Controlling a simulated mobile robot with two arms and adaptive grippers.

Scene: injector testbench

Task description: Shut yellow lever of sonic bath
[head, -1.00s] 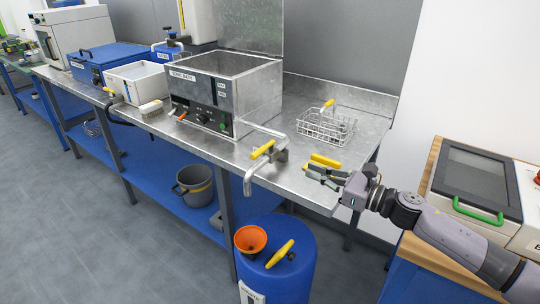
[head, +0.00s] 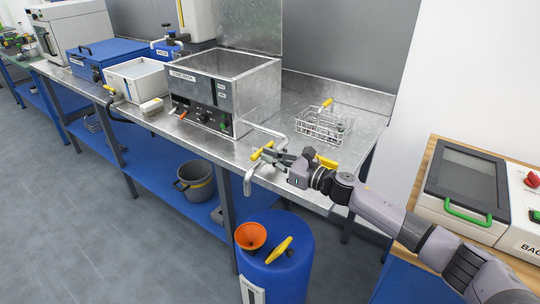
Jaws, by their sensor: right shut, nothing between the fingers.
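The sonic bath (head: 222,95) is a metal tank with a black control front, standing on the steel bench. A pipe (head: 250,178) runs from its right side over the bench's front edge and bends down. The yellow lever (head: 260,151) sits on this pipe's valve, slanting up to the right. My right gripper (head: 273,156) is shut and empty, its fingertips right at the lever's right side; I cannot tell if they touch it. My left gripper is not in view.
A wire basket (head: 322,124) with a yellow handle stands behind my right gripper. A yellow object (head: 327,163) lies on the bench, partly hidden by my wrist. A blue drum (head: 287,250) with an orange funnel (head: 250,236) stands below the pipe. A side table with a green-handled machine (head: 467,180) is at right.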

